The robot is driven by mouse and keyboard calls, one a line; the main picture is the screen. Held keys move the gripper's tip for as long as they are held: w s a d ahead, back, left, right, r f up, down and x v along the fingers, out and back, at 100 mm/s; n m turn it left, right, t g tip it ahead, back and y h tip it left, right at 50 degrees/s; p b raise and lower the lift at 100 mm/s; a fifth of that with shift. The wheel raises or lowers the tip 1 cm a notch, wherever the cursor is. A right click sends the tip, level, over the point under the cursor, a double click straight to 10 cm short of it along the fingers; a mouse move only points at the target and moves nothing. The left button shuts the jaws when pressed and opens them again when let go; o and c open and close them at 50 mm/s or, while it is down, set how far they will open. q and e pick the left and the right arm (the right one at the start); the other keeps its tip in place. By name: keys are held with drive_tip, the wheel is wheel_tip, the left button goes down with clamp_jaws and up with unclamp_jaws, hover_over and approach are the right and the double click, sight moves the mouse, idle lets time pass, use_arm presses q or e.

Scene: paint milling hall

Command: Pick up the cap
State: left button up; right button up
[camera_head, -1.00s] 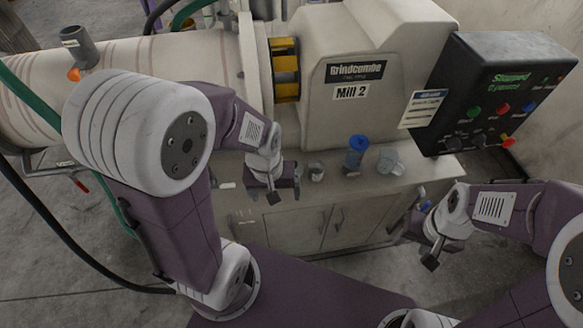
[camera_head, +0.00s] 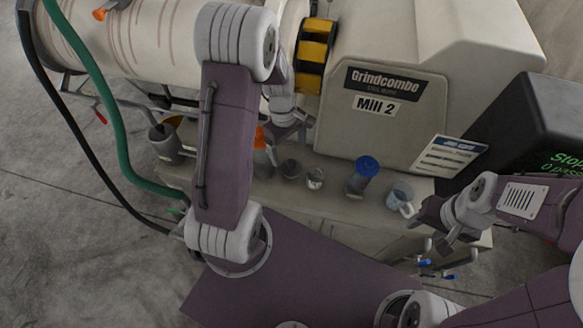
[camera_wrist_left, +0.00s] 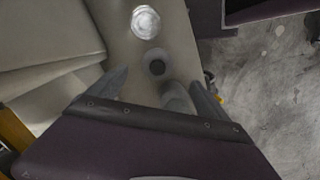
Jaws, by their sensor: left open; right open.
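I cannot tell for sure which thing is the cap. A blue lid (camera_head: 367,165) sits on an upright jar (camera_head: 360,185) on the bench. Left of it stand a small metal cup (camera_head: 314,178) and a dark round piece (camera_head: 290,168). A bottle with an orange top (camera_head: 262,138) is partly hidden behind my left arm. My left gripper (camera_head: 290,128) is open above the bench near this bottle. In the left wrist view, a grey cylinder (camera_wrist_left: 177,98) shows near the right finger, with a dark round thing (camera_wrist_left: 156,66) beyond. My right gripper (camera_head: 432,228) is open at the bench's right end.
Mill 2 (camera_head: 400,110) rises behind the bench (camera_head: 330,200), with a black control box (camera_head: 530,130) at right. A green hose (camera_head: 105,125) and a grey pot (camera_head: 164,143) are at left.

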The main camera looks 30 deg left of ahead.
sight(292, 162)
use_arm(q)
drive_tip(key=f, duration=0.2)
drive_tip(key=d+f, duration=0.1)
drive_tip(key=shift+w+f, duration=0.25)
drive_tip(key=shift+f, duration=0.05)
drive_tip(key=shift+w+f, duration=0.1)
drive_tip(key=shift+w, duration=0.05)
drive_tip(key=f, duration=0.4)
drive_tip(key=shift+s+a+f, duration=0.15)
drive_tip(key=shift+s+f, duration=0.2)
drive_tip(key=shift+s, duration=0.05)
drive_tip(key=shift+w+f, duration=0.2)
drive_tip(key=shift+s, duration=0.1)
drive_tip(key=c, duration=1.8)
drive_tip(key=shift+r, duration=0.65)
wheel_tip(292, 162, up, 3)
drive_tip(key=s+d+r, duration=0.1)
drive_tip(key=d+r, duration=0.1)
drive_tip(key=d, duration=0.1)
drive_tip(key=s+d+r, duration=0.2)
drive_tip(key=d, duration=0.2)
drive_tip(key=s+d+r, duration=0.2)
drive_tip(key=d+r, duration=0.1)
drive_tip(key=shift+s+d, duration=0.15)
drive_tip(key=shift+d, duration=0.15)
